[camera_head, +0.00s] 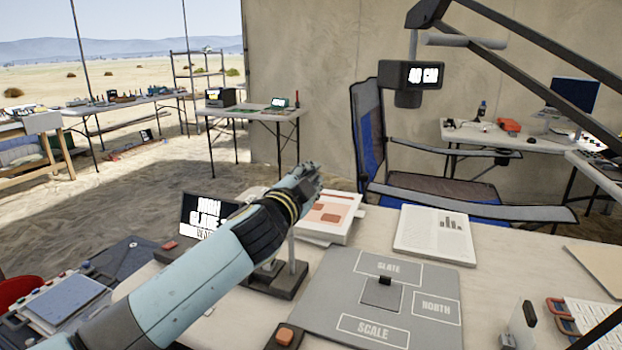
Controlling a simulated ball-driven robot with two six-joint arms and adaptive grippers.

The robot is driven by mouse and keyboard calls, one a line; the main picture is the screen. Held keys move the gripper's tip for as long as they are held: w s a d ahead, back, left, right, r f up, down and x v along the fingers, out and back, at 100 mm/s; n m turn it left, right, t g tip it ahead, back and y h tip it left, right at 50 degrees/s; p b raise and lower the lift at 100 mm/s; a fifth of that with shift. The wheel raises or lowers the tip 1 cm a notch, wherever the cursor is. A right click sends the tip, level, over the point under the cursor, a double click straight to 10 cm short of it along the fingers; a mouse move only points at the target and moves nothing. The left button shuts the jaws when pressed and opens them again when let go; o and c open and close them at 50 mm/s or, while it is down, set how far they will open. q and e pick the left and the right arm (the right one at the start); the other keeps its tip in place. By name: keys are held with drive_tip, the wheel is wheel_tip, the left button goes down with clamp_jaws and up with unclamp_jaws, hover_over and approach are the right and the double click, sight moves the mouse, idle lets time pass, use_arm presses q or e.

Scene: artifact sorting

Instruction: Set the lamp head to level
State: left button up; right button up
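A dark jointed lamp arm (545,40) crosses the upper right. A dark piece at its left end (428,12), which may be the lamp head, is cut by the top edge, so I cannot tell its tilt. A pale grey bar (465,41) runs nearly level beneath it. A dark box with a lit display (412,75) hangs on a thin rod below. My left gripper (312,178) is over the table, well below and left of the lamp. Its fingers point away and look close together; I cannot tell if they are shut. My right gripper is out of view.
A blue folding chair (372,140) stands behind.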

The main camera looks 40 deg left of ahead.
use_arm(q)
clamp_jaws()
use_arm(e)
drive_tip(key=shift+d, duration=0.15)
